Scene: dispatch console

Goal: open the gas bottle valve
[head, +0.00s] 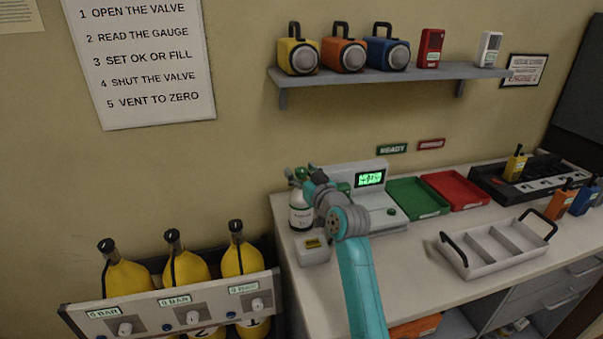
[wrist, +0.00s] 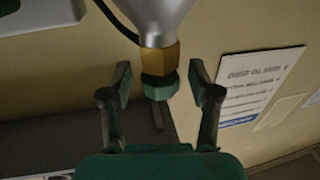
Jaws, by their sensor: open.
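The gas bottle (head: 301,214) is pale with a label and stands at the left end of the counter. In the wrist view its silver shoulder (wrist: 157,18) leads to a brass neck (wrist: 159,58) with a green valve knob (wrist: 160,87). My gripper (wrist: 160,73) is open, with one finger on each side of the valve. Gaps show between both fingers and the knob, so neither appears to touch it. In the head view my arm partly hides the bottle's top and the gripper.
A console with a lit green display (head: 370,179) stands right of the bottle; a small grey box (head: 312,252) sits in front. A dark hose (wrist: 115,22) runs near the brass neck. Green (head: 418,198) and red (head: 456,190) trays lie further right. Yellow cylinders (head: 127,277) stand left.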

